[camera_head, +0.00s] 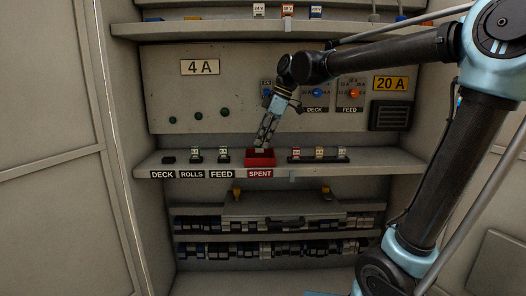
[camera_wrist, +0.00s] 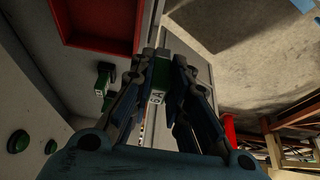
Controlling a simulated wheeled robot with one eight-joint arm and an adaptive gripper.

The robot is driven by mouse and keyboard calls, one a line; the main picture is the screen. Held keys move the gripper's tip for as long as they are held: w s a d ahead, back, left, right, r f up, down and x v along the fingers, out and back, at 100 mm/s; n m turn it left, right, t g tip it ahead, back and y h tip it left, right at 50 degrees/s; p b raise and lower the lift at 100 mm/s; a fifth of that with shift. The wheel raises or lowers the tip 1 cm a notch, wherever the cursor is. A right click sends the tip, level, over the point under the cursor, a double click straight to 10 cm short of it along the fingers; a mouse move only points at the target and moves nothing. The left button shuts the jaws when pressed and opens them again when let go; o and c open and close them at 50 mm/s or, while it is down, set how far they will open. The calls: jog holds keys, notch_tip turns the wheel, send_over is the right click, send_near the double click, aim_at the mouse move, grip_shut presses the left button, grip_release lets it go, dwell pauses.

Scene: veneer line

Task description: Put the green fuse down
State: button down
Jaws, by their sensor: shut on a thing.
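My gripper (camera_head: 262,147) points down over the red SPENT tray (camera_head: 260,160) on the middle shelf. In the wrist view my gripper (camera_wrist: 163,80) is shut on the green fuse (camera_wrist: 161,76), whose white label shows between the fingers. The red tray (camera_wrist: 68,40) fills the upper left there, and the fuse shows to the right of its rim. I cannot tell how high the fuse is above the tray or whether it touches anything.
Left of the tray are the DECK holder (camera_head: 168,160), looking empty, and the ROLLS (camera_head: 196,155) and FEED (camera_head: 223,156) holders with fuses. To the right is a rack (camera_head: 319,159) of labelled fuses. The panel (camera_head: 220,95) stands close behind.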

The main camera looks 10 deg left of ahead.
jog(key=w+a, duration=0.2)
jog(key=w, duration=0.7)
jog(key=shift+a+f, duration=0.15)
jog(key=shift+f, duration=2.85)
jog(key=shift+w+f, duration=0.25)
jog(key=shift+f, duration=0.25)
jog(key=shift+f, duration=0.1)
jog(key=c, duration=1.5)
grip_release()
jog(key=shift+c, duration=0.2)
